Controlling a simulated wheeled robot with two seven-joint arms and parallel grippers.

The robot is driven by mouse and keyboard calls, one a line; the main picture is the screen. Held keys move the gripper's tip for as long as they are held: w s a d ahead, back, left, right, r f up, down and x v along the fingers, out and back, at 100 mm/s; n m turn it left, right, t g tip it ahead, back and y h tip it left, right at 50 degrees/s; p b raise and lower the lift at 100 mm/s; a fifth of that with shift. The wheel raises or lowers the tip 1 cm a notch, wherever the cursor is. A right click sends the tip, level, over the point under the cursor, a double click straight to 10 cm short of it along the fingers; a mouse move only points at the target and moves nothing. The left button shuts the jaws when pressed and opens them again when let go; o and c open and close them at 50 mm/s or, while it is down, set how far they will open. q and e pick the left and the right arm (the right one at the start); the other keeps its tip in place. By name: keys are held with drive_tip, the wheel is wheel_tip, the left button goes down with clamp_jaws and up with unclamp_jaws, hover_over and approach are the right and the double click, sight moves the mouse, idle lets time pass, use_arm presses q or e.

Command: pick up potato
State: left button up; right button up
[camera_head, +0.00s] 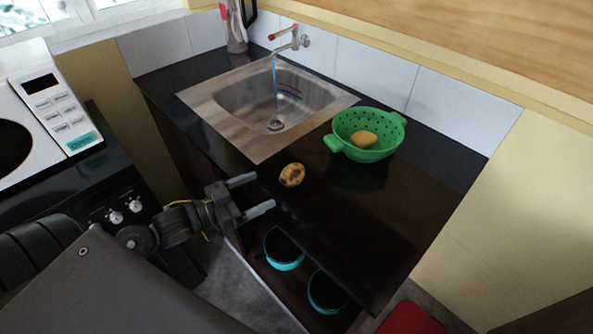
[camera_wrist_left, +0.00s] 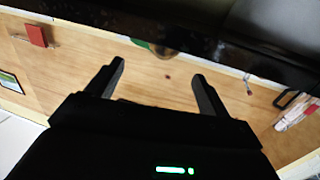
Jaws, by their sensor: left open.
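A brown, spotted potato (camera_head: 292,175) lies on the dark countertop (camera_head: 345,215), left of the green colander (camera_head: 345,152). A second, yellowish potato-like item (camera_head: 363,139) sits inside the colander. My left gripper (camera_head: 265,191) is open and empty at the counter's front edge, its two fingers pointing toward the spotted potato with a small gap between them. In the left wrist view the open fingers (camera_wrist_left: 159,69) show against the wooden wall. My right gripper is not in view.
A steel sink (camera_head: 250,98) with running water from a tap (camera_head: 290,42) lies behind the potato. A white microwave (camera_head: 45,110) stands at left. Two teal-rimmed pots (camera_head: 284,262) sit below the counter. The counter's front right is clear.

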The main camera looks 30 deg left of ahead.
sight(282, 178)
use_arm(q)
drive_tip(key=x, duration=0.2)
drive_tip(key=shift+w+d+r, duration=0.1)
drive_tip(key=shift+w, duration=0.2)
drive_tip(key=shift+f+p+x, duration=0.2)
drive_tip(key=shift+p+x, duration=0.2)
drive_tip(key=shift+x, duration=0.7)
drive_tip(key=shift+w+r, duration=0.1)
drive_tip(key=shift+w, duration=0.2)
drive_tip(key=p+x, duration=0.1)
drive_tip(key=x, duration=0.2)
drive_tip(key=shift+w, duration=0.4)
drive_tip(key=shift+w+d+f+p, duration=0.25)
drive_tip(key=shift+w+d+p, duration=0.05)
drive_tip(key=shift+w, duration=0.1)
drive_tip(key=shift+c, duration=0.9)
drive_tip(key=c, duration=0.9)
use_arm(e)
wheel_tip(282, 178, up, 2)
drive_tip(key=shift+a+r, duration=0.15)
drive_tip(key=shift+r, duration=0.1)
